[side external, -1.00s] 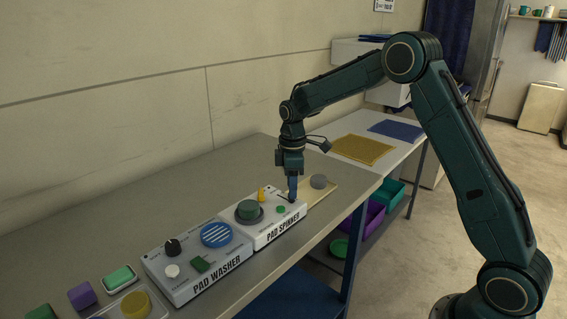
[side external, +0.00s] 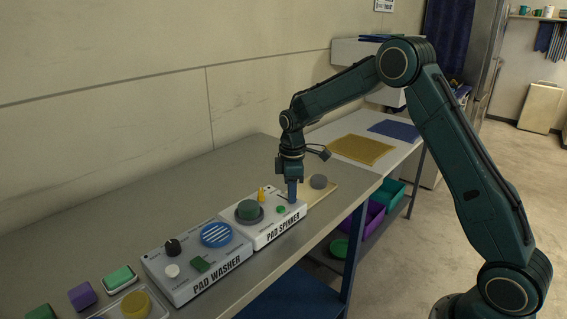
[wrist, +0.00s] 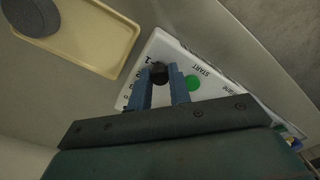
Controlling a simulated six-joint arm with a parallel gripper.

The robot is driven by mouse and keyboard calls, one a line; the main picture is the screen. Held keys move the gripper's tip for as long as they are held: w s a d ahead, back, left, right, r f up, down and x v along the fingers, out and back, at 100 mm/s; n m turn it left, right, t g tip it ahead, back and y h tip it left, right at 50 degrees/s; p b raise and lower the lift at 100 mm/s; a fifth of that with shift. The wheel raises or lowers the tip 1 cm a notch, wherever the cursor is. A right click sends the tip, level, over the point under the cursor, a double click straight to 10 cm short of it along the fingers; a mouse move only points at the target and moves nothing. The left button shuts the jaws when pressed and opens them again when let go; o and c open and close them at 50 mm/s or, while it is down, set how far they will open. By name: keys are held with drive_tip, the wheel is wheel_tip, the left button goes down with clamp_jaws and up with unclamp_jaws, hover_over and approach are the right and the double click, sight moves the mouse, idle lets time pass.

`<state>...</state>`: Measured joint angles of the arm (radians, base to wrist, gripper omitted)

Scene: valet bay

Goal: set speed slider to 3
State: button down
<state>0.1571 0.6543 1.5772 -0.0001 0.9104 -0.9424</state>
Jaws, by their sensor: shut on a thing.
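The pad spinner (side external: 280,232) is a white box on the bench with a green start button (side external: 281,209), a yellow piece and a round dark green pad on top. My gripper (side external: 292,198) points down at its right end. In the wrist view my gripper (wrist: 161,78) has its blue fingers shut on the black slider knob (wrist: 159,70). The green button (wrist: 193,83) is just right of the fingers. A "1" shows by the slider near the knob; the other scale marks are partly hidden by the fingers, so I cannot read the exact setting.
The pad washer (side external: 197,262) stands left of the spinner. A cream tray (wrist: 92,62) with a grey round pad (wrist: 30,16) lies beside the spinner. Purple and green blocks lie at the bench's near left. The bench behind the machines is clear.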

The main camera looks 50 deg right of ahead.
drive_tip(key=shift+w, duration=2.8)
drive_tip(key=shift+r, duration=0.1)
drive_tip(key=c, duration=1.4)
unclamp_jaws()
drive_tip(key=shift+o, duration=0.5)
wheel_tip(320, 180, up, 14)
drive_tip(key=shift+s, duration=0.1)
